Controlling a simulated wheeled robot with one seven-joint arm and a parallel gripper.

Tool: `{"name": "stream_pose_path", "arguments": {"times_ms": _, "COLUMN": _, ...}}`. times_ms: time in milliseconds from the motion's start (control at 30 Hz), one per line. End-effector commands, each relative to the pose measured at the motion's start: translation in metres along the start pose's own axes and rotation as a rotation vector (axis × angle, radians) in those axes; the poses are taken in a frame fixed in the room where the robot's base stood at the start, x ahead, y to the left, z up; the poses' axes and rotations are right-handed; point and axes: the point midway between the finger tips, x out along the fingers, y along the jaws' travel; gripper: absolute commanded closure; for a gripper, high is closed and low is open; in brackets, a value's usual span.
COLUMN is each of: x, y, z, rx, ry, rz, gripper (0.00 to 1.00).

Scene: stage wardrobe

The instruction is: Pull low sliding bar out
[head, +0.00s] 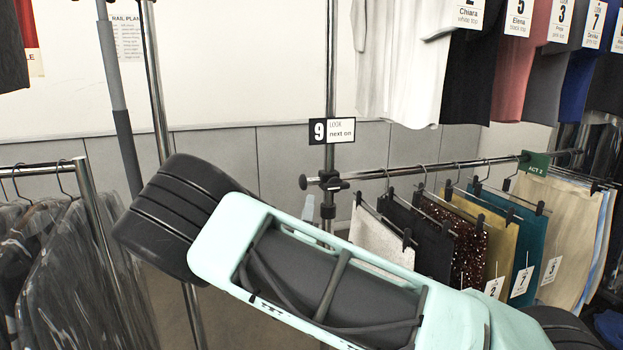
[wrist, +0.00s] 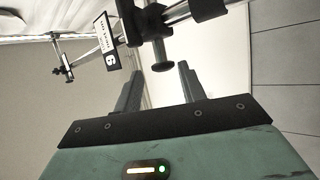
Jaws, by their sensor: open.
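The low sliding bar (head: 440,166) runs to the right from a black clamp (head: 328,181) on an upright post, with hung garments along it. A round black knob (head: 303,183) sticks out at the clamp's left side. In the wrist view the clamp (wrist: 152,24) is at the top, and the knob (wrist: 162,66) points down towards my gripper (wrist: 160,70). My gripper is open and empty. The knob appears between its two fingertips in the picture, but I cannot tell whether it is that near. In the head view my arm hides most of my gripper.
A number 9 sign (head: 331,131) is on the post above the clamp. Skirts and trousers (head: 462,240) hang on the low bar, and shirts (head: 400,60) hang above. A rack of covered garments (head: 60,260) stands at the left.

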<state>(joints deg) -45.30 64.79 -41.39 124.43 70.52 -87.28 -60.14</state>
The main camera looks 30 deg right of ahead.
Motion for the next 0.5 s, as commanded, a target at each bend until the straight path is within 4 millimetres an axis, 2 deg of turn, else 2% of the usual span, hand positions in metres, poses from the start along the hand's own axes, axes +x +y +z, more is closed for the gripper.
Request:
{"name": "stream_pose_path", "arguments": {"times_ms": 33, "x": 0.013, "y": 0.003, "z": 0.0, "rx": 0.0, "ry": -0.002, "rz": 0.002, "gripper": 0.59}}
{"name": "stream_pose_path", "arguments": {"times_ms": 200, "x": 0.048, "y": 0.002, "z": 0.0, "rx": 0.002, "ry": -0.001, "rz": 0.001, "gripper": 0.59}}
{"name": "stream_pose_path", "arguments": {"times_ms": 400, "x": 0.079, "y": 0.001, "z": 0.0, "rx": 0.001, "ry": -0.001, "rz": 0.0, "gripper": 0.59}}
{"name": "stream_pose_path", "arguments": {"times_ms": 500, "x": 0.088, "y": 0.001, "z": 0.0, "rx": 0.001, "ry": 0.0, "rz": -0.001, "gripper": 0.59}}
